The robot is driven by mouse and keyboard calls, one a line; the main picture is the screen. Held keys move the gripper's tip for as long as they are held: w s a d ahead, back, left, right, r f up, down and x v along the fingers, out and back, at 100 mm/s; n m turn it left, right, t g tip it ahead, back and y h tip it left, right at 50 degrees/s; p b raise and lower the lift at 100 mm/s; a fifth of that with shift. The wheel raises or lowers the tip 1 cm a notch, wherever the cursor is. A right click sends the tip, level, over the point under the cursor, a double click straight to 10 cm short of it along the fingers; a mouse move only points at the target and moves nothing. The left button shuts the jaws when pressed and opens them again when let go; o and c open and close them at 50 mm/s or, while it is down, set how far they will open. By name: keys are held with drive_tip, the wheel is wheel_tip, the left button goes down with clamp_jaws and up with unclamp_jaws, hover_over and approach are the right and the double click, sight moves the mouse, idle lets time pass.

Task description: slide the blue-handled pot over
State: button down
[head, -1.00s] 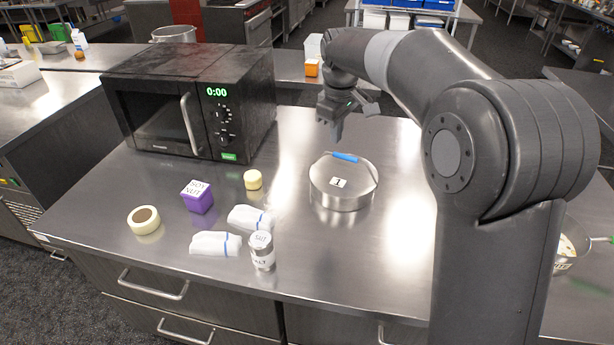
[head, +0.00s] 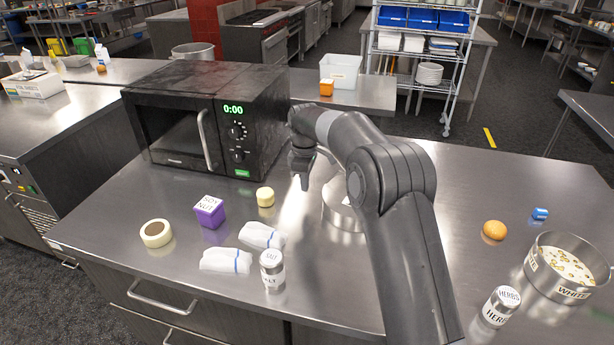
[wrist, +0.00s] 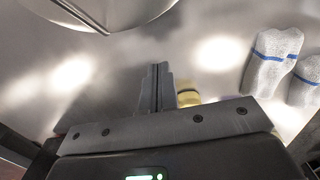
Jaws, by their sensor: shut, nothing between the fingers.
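The steel pot (head: 338,212) stands on the steel counter in the middle, mostly hidden behind my arm in the head view. Its blue handle and lid label are hidden there now. In the wrist view its rounded edge (wrist: 130,14) shows at the top left. My gripper (head: 304,183) is just left of the pot, above the counter and pointing down. In the wrist view its fingers (wrist: 158,88) are together with nothing between them, apart from the pot.
A microwave (head: 205,120) stands behind left. An open pot (head: 540,283), herb shaker (head: 500,307) and orange bun (head: 494,230) are right.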

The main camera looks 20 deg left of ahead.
sight(306, 204)
wheel_tip(306, 204, down, 6)
drive_tip(key=shift+d+r, duration=0.15)
drive_tip(key=shift+r, duration=0.1)
drive_tip(key=d, duration=0.2)
drive_tip(key=shift+d+r, duration=0.15)
drive_tip(key=shift+d, duration=0.75)
drive_tip(key=d, duration=2)
drive_tip(key=shift+d, duration=0.2)
